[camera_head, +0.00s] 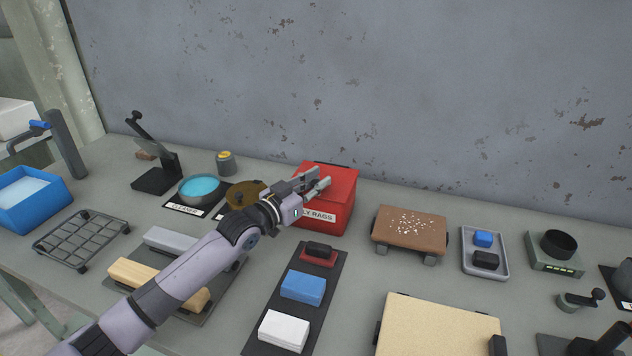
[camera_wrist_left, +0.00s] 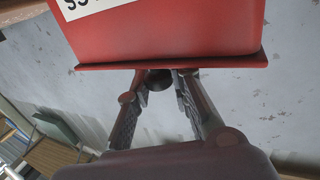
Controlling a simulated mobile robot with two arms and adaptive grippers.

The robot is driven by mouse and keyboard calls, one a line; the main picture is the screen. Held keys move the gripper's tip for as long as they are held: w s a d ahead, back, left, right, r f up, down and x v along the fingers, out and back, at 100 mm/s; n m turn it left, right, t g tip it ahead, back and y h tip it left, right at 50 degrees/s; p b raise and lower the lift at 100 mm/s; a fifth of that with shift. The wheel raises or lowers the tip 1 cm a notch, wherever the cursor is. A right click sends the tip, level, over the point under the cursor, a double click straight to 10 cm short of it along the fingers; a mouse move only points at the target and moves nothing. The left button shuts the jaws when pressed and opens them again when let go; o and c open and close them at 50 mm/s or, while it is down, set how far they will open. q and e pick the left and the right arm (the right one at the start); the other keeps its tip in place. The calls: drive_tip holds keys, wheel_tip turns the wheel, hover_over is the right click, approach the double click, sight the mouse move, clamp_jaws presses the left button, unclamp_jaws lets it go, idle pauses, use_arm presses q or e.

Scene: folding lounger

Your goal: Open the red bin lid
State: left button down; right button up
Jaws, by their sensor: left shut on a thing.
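The red bin (camera_head: 318,225) stands at the back of the bench against the wall, with a white label reading "…LY RAGS" on its front. Its red lid (camera_head: 342,178) looks closed and level. My left gripper (camera_head: 314,181) reaches over the bin's left front part, hiding some of the lid and label. In the left wrist view the lid's rim (camera_wrist_left: 215,63) lies just beyond the fingertips, and a dark round knob (camera_wrist_left: 158,79) shows between the fingers. The fingers are shut on the lid there; the exact contact is partly hidden. My right gripper is not in view.
A brown round-lidded pot (camera_head: 245,193) and a bowl of turquoise liquid (camera_head: 199,187) stand left of the bin. A brown board with white crumbs (camera_head: 411,222) is to its right. A dark strip with blocks (camera_head: 336,300) lies in front. The wall (camera_head: 400,90) rises close behind.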

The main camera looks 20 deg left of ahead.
use_arm(q)
drive_tip(key=shift+r+p, duration=0.25)
drive_tip(key=shift+p, duration=0.2)
drive_tip(key=r+g+p, duration=0.1)
drive_tip(key=p, duration=0.3)
drive_tip(key=w+r+n+g+y+p, duration=0.1)
drive_tip(key=r+g+p, duration=0.1)
drive_tip(key=p, duration=0.1)
drive_tip(key=w+r+g+p, duration=0.1)
drive_tip(key=r+p, duration=0.1)
drive_tip(key=p, duration=0.2)
drive_tip(key=shift+w+r+n+y+p, duration=0.25)
drive_tip(key=shift+n+y+p, duration=0.05)
drive_tip(key=shift+w+r+g+p, duration=0.35)
drive_tip(key=shift+w+g+p, duration=0.25)
drive_tip(key=shift+g+p, duration=0.25)
drive_tip(key=shift+w+r, duration=0.55)
